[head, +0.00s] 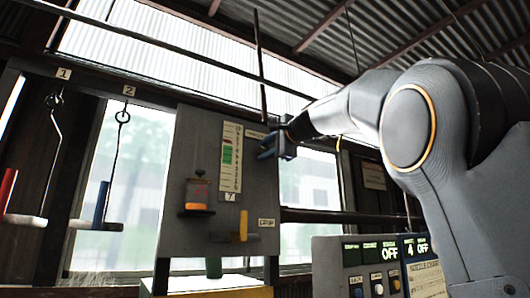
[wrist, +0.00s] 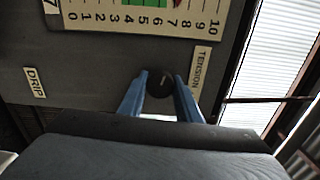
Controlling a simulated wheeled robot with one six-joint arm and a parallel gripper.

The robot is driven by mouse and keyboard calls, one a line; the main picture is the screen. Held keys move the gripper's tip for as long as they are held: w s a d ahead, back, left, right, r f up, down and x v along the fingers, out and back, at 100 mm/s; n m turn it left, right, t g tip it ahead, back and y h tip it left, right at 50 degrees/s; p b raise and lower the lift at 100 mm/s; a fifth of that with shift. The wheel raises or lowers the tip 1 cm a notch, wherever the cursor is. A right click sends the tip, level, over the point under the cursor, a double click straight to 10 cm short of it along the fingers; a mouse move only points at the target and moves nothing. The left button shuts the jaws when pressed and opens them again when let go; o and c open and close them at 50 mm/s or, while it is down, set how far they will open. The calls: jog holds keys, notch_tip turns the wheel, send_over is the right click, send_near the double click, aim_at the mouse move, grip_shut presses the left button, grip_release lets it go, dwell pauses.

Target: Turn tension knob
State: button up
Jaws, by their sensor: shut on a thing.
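The tension knob (wrist: 160,82) is a round dark knob on the grey panel, beside the label "TENSION" in the wrist view. My gripper (wrist: 160,90) has its two blue fingers on either side of the knob and is shut on it. In the head view my gripper (head: 277,147) is at the upper right of the grey panel (head: 190,150), where it hides the knob. A scale (wrist: 145,17) numbered 0 to 10 with a green band sits beside the knob.
A "DRIP" label (wrist: 34,82) is on the same panel. A control box (head: 385,265) with buttons is at lower right. Hangers (head: 122,116) hang at left.

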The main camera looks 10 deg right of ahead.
jog(key=o, duration=1.1)
jog(key=shift+c, duration=0.2)
jog(key=b+v, duration=0.3)
jog(key=v, duration=0.5)
